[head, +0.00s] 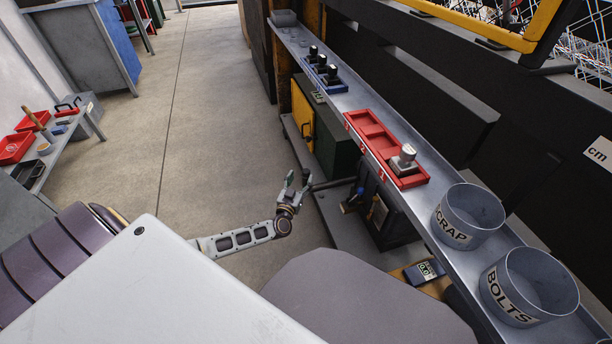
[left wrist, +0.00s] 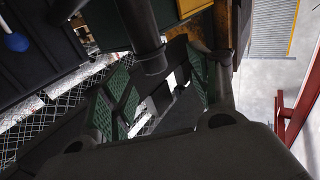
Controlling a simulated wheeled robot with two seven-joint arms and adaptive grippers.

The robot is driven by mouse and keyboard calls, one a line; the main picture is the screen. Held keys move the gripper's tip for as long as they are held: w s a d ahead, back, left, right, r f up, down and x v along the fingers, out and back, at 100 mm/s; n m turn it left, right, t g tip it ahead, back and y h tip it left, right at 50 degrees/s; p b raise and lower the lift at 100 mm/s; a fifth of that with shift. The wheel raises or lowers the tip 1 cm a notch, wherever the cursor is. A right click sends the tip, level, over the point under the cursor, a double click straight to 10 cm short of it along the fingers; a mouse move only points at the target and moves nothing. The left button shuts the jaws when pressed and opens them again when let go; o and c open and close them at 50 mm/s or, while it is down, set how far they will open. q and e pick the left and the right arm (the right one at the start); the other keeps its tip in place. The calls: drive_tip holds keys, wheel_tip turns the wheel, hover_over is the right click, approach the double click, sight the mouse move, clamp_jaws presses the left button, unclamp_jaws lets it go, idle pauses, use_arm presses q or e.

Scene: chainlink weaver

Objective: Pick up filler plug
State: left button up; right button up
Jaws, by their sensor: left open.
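My left gripper (head: 297,179) is at the centre of the head view, low beside the bench, with its fingers apart and nothing between them that I can make out there. A dark rod (head: 335,183) runs from the machine under the bench towards the gripper. In the left wrist view the green-padded fingers of the left gripper (left wrist: 160,98) are spread, and a dark cylinder with a collar (left wrist: 147,38) reaches down between them. I cannot tell whether they touch. No part is clearly recognisable as the filler plug; it may be this dark cylinder's end. My right gripper is not in view.
The narrow bench carries a red tray (head: 366,139) with a metal piece (head: 405,157), a blue tray (head: 310,73), a SCRAP bin (head: 469,214) and a BOLTS bin (head: 528,287). A dark green box (head: 338,140) stands below. The floor (head: 205,110) left of the gripper is clear.

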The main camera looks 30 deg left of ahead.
sight(305, 175)
use_arm(q)
drive_tip(key=shift+w, duration=0.1)
drive_tip(key=shift+d+b+x, duration=0.15)
drive_tip(key=shift+b+x, duration=0.4)
drive_tip(key=shift+x, duration=0.15)
drive_tip(key=shift+d+b+x, duration=0.15)
drive_tip(key=shift+b+x, duration=0.4)
drive_tip(key=shift+x, duration=0.15)
drive_tip(key=shift+b+x, duration=0.6)
drive_tip(key=shift+x, duration=0.55)
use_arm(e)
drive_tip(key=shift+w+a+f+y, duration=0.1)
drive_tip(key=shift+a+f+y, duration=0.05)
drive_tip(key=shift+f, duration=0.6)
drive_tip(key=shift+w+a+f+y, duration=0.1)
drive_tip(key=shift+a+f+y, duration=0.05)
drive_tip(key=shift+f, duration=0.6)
use_arm(q)
drive_tip(key=shift+r, duration=0.1)
drive_tip(key=shift+c, duration=0.3)
drive_tip(key=c, duration=1.1)
drive_tip(key=shift+r, duration=0.2)
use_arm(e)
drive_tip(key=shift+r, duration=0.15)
